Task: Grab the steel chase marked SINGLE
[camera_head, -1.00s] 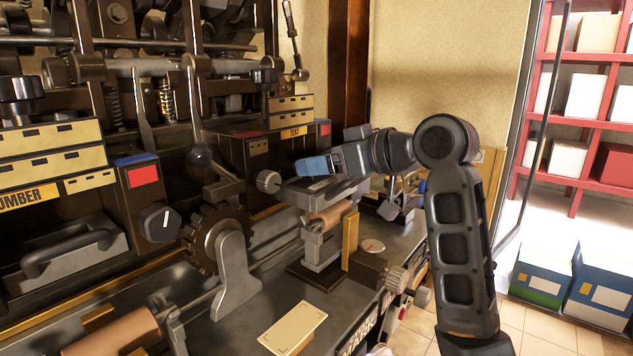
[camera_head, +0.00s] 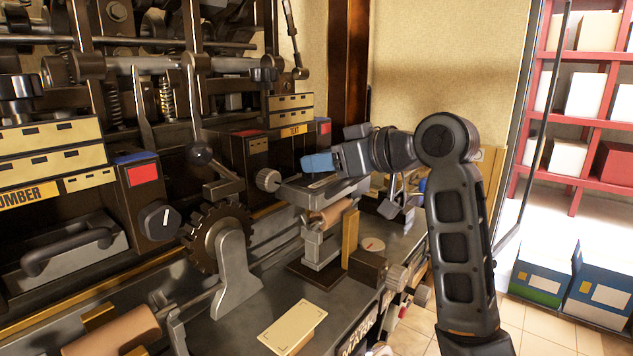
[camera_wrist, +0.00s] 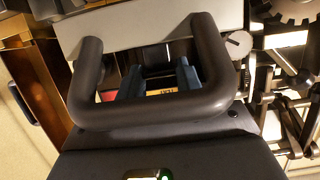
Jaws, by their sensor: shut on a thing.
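In the head view my gripper (camera_head: 318,163), with blue fingertips, reaches left over a grey steel piece (camera_head: 299,192) at the middle of the press; this seems to be the chase. In the wrist view a broad pale steel face (camera_wrist: 140,27) lies at the top. The two blue fingers (camera_wrist: 160,80) stand beneath it with dark material between them. A thick dark U-shaped bar (camera_wrist: 150,112) hides their bases; I cannot tell whether it is part of the chase. No SINGLE marking is legible. The exact contact is hidden.
A dark round knob (camera_head: 267,180) sits just left of the fingertips. A toothed wheel (camera_head: 215,240) and a copper roller (camera_head: 331,213) are lower down. The TEXT unit (camera_head: 291,131) stands behind. Another handled steel block (camera_head: 75,255) is at left.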

